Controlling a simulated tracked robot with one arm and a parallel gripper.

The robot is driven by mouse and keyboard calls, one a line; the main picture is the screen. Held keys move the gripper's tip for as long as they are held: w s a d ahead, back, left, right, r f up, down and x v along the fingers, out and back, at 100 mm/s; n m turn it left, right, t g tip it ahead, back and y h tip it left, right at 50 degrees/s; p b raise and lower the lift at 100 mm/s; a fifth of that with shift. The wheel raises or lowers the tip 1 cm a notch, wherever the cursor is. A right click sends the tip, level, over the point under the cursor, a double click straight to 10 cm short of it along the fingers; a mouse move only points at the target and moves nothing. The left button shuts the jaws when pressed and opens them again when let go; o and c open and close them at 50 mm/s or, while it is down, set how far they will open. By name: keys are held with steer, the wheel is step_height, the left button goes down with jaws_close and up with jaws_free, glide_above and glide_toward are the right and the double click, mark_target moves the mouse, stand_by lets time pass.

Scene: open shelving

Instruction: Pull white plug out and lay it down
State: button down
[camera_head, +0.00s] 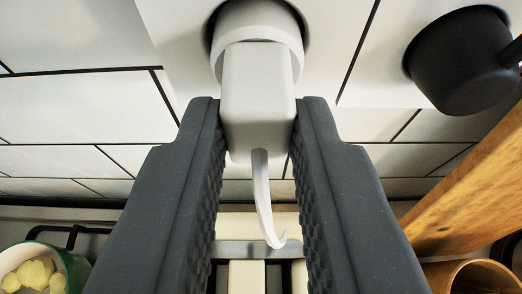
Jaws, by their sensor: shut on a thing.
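The white plug (256,95) is in the middle of the camera view, with its round head (258,32) against the socket area on the white tiled wall. A short white cord (263,200) curves down from its lower end. My gripper (258,125) is shut on the plug's body, one dark ridged finger on each side. The plug's pins are hidden, so I cannot tell how deep they sit in the wall.
A dark pot (461,62) hangs at the upper right. A wooden board (470,190) slants along the right, above a round wooden container (468,277). A green-rimmed pot (42,270) with pale yellow pieces stands at the lower left. White tiles (80,108) fill the background.

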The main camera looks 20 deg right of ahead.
steer(key=shift+s+a+b, duration=0.25)
steer(key=shift+s+b, duration=0.25)
steer(key=shift+s, duration=0.3)
steer(key=shift+s+a+b, duration=0.2)
steer(key=shift+s+b, duration=0.3)
steer(key=shift+s, duration=0.3)
steer(key=shift+s+a+b, duration=0.25)
steer(key=shift+s+b, duration=0.25)
steer(key=shift+s, duration=0.3)
